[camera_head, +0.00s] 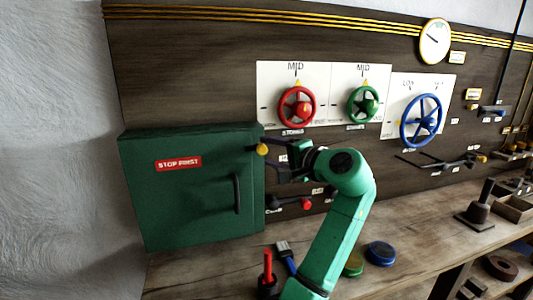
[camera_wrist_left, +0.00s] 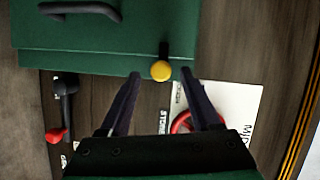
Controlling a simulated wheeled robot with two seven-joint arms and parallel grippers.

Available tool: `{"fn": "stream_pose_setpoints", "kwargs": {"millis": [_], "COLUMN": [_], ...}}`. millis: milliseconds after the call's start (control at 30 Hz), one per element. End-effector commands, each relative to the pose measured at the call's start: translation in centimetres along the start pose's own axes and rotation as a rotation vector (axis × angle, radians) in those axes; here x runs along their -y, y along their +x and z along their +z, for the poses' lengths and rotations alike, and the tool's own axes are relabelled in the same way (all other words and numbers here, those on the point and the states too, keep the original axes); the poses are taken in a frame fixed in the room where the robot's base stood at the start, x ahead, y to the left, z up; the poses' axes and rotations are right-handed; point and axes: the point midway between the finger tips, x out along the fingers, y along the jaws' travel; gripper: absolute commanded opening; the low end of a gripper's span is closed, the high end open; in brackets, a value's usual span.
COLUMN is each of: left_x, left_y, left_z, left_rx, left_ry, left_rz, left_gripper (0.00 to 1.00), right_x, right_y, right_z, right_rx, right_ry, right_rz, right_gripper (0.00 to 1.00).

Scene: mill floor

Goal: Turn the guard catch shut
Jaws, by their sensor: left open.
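The guard is a green box (camera_head: 190,190) on the wall board, with a red "STOP FIRST" label and a dark handle; its door looks closed. Its catch is a short black lever with a yellow knob (camera_head: 262,149) at the box's upper right edge. The knob also shows in the left wrist view (camera_wrist_left: 161,70). The lever points roughly sideways, away from the box. My left gripper (camera_head: 268,159) is open beside the catch. In the left wrist view the knob lies between the two fingertips or just beyond them; contact cannot be told. My right gripper is not in view.
Red (camera_head: 297,107), green (camera_head: 363,104) and blue (camera_head: 421,120) handwheels are on the board to the right. A red-knobbed lever (camera_head: 306,204) is below my gripper. A brush (camera_head: 286,256) and a red-handled tool (camera_head: 268,272) are on the bench.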

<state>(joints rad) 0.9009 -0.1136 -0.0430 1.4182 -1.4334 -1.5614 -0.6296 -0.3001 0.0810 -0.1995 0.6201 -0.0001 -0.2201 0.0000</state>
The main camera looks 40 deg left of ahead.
Motion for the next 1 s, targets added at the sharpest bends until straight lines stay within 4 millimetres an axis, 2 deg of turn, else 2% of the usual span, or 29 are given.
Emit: {"fn": "stream_pose_setpoints", "kwargs": {"millis": [200,400,567,1000], "left_x": [-0.4,-0.2,-0.1,0.0], "left_y": [-6.4,-11.3,-12.7,-12.7], "left_z": [0.0,0.0,0.1,0.1], "left_rx": [-0.005,-0.003,0.0,0.0], "left_ry": [-0.003,-0.001,-0.001,-0.001], "left_rz": [0.001,0.001,0.001,0.001], "left_gripper": [0.64,0.64,0.64,0.64], "right_x": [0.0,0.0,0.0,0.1], "right_y": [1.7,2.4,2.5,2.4], "right_z": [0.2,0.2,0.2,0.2], "right_rx": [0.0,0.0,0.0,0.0], "right_ry": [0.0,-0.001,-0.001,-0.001], "right_rz": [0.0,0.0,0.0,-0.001], "right_gripper": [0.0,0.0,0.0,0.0]}}
